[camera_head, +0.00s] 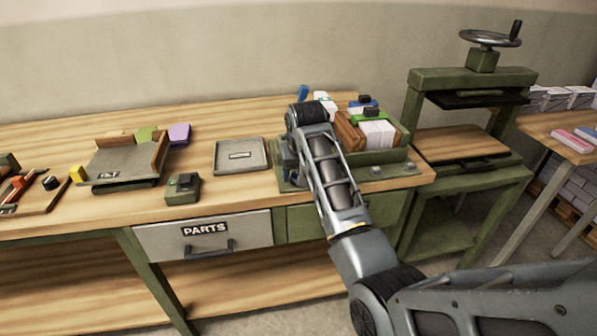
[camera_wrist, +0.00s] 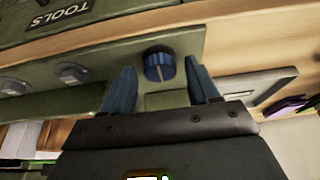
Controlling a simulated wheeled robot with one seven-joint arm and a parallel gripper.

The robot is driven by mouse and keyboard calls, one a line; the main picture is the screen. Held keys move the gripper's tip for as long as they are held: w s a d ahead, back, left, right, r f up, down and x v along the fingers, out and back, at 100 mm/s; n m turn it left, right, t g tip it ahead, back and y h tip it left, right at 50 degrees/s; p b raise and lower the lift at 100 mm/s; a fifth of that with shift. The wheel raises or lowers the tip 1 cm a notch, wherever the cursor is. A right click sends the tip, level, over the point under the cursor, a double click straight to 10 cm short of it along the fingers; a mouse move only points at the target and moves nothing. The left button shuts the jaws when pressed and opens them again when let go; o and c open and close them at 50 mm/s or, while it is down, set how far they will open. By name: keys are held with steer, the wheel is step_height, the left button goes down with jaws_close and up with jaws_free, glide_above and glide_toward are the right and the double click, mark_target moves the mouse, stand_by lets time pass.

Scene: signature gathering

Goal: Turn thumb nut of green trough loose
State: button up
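The green trough (camera_head: 395,157) stands on the workbench, holding white blocks and brown, green and blue pieces. Its front plate also shows in the wrist view (camera_wrist: 112,65). The thumb nut (camera_wrist: 158,66) is a dark blue round knob with a pale slot or stem, on that plate. My gripper (camera_wrist: 160,70) is open, with one blue finger on each side of the nut. A gap shows on both sides. I cannot tell whether the fingertips reach the nut's depth. In the head view, my arm hides the nut and the trough's left end.
Two hex bolts (camera_wrist: 71,73) sit on the same plate. A green press (camera_head: 471,100) stands at the right. A "PARTS" drawer (camera_head: 204,236) is below the bench top.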

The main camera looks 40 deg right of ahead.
steer(key=c, duration=0.9)
steer(key=shift+c, duration=0.2)
steer(key=shift+n, duration=0.3)
steer(key=n, duration=0.1)
steer(key=n+y, duration=0.1)
steer(key=n, duration=0.2)
steer(key=shift+d+t+y, duration=0.25)
steer(key=shift+t+y, duration=0.15)
steer(key=n+y, duration=0.1)
steer(key=n, duration=0.1)
steer(key=n+y, duration=0.1)
steer(key=n, duration=0.2)
steer(key=shift+d, duration=0.2)
steer(key=n+y, duration=0.1)
steer(key=n, duration=0.3)
steer(key=shift+d+g, duration=0.2)
steer(key=shift+g, duration=0.2)
steer(key=shift+w+n+g+y+b, duration=0.1)
steer(key=shift+n+g+y+b, duration=0.25)
steer(key=shift+n, duration=0.7)
steer(key=shift+w+n+g+y+b, duration=0.1)
steer(key=shift+n+g+y+b, duration=0.25)
steer(key=shift+n, duration=0.7)
